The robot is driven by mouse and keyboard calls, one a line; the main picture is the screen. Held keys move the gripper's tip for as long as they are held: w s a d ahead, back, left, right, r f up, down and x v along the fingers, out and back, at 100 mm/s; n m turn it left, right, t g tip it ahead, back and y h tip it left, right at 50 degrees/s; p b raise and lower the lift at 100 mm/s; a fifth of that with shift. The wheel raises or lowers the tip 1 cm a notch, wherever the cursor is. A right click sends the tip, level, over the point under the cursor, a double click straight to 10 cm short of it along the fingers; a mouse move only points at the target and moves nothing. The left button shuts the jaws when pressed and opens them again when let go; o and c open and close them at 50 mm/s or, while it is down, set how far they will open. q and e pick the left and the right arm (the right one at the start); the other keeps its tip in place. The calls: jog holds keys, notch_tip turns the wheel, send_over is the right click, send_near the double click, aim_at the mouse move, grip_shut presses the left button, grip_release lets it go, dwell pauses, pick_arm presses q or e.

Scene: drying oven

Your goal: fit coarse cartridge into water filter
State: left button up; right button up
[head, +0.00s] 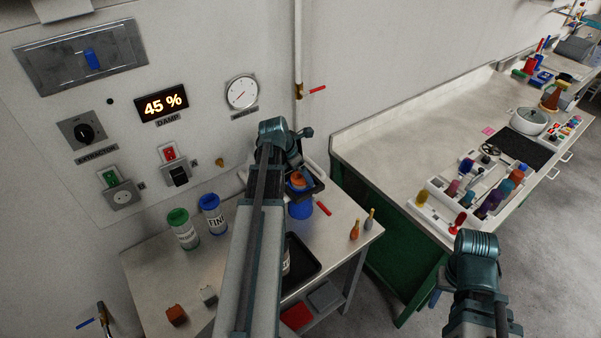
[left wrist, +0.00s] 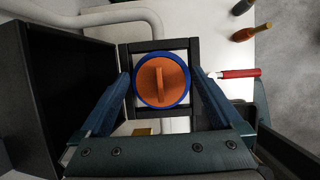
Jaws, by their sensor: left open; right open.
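The water filter's blue body (head: 300,209) with an orange cap (head: 298,180) stands near the bench's back, partly hidden by my left arm. The left wrist view shows the round orange cap (left wrist: 162,97) with its raised grip bar and a blue rim around it. My left gripper (left wrist: 161,78) is open above it, one finger either side, with apparent gaps. A green-lidded jar (head: 183,232) and a blue-lidded jar (head: 212,217) labelled "FINE" stand left of my arm. A white labelled piece (head: 287,262) in the black tray (head: 303,262) is mostly hidden. My right gripper (head: 440,294) is open and empty, off to the right.
A red-handled tool or valve (head: 322,207) lies beside the filter. Orange and grey blocks (head: 176,315) sit at front left. A second counter (head: 385,160) at right holds a crowded rack.

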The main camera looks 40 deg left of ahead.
pick_arm(q)
jog(key=p+v, duration=1.1)
jog(key=v, duration=0.1)
jog(key=shift+r, duration=0.2)
jog(key=w+d+f+m+g, duration=0.1)
jog(key=d+m+g, duration=0.2)
jog(key=d+m, duration=1.6)
jog(key=s+d+m+y, duration=0.1)
jog(key=s+d+m, duration=0.3)
jog(key=d+m, duration=0.4)
jog(key=s+d+m+g+y, duration=0.1)
jog(key=s+d+m, duration=0.4)
jog(key=d+m, duration=0.4)
jog(key=d, duration=0.5)
jog(key=shift+d+f+m, duration=0.3)
